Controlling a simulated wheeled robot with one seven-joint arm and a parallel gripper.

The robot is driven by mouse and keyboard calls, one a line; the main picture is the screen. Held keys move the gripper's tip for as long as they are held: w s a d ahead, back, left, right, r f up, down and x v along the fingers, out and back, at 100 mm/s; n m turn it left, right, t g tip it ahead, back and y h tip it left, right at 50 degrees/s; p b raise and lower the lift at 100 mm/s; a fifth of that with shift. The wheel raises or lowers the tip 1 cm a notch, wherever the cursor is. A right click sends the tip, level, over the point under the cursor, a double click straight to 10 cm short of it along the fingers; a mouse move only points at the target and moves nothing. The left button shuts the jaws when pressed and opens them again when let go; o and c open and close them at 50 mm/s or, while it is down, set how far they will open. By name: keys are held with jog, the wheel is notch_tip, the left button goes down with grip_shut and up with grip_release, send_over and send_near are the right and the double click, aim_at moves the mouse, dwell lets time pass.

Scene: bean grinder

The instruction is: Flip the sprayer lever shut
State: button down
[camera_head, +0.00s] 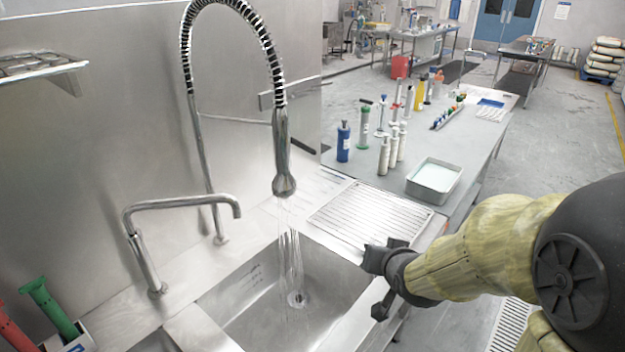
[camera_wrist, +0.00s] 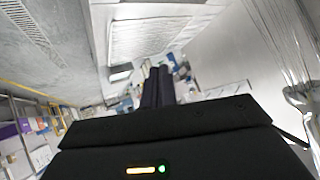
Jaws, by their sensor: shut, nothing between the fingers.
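The sprayer (camera_head: 283,160) hangs from a coiled hose over the sink, its head pointing down. Thin streams of water (camera_head: 290,240) run from it into the basin. I cannot clearly make out the lever on the sprayer. My gripper (camera_head: 378,280) is at the right side of the sink, lower than the sprayer head and apart from it. In the wrist view its two dark fingers (camera_wrist: 160,75) are together with nothing between them. The sprayer head (camera_wrist: 301,95) and its water show at the right edge of the wrist view, tilted by the camera.
The sink basin (camera_head: 250,300) lies below the sprayer. A bent faucet (camera_head: 180,200) stands left of it. A ribbed drainboard (camera_head: 370,220) is behind my gripper. Several bottles and a white tray (camera_head: 434,180) stand on the bench beyond. A steel wall closes the left side.

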jog(key=w+a+r+m+t+y+b, duration=0.1)
jog(key=a+r+t+y+b, duration=0.7)
jog(key=r+t+y+b, duration=0.1)
jog(key=shift+w+a+t+y+b, duration=0.2)
jog(key=shift+t+y+b, duration=0.1)
jog(key=shift+y+b, duration=0.25)
jog(key=shift+w+r+p, duration=0.15)
jog(key=shift+p, duration=0.5)
jog(key=w+p, duration=0.1)
jog(key=p, duration=0.2)
jog(key=shift+r, duration=0.25)
jog(key=p, duration=0.4)
jog(key=shift+w+a+r, duration=0.1)
jog(key=shift+w+a, duration=0.15)
jog(key=p, duration=0.5)
jog(key=shift+w+a+r, duration=0.1)
jog(key=shift+a+r, duration=0.05)
jog(key=shift+a, duration=0.1)
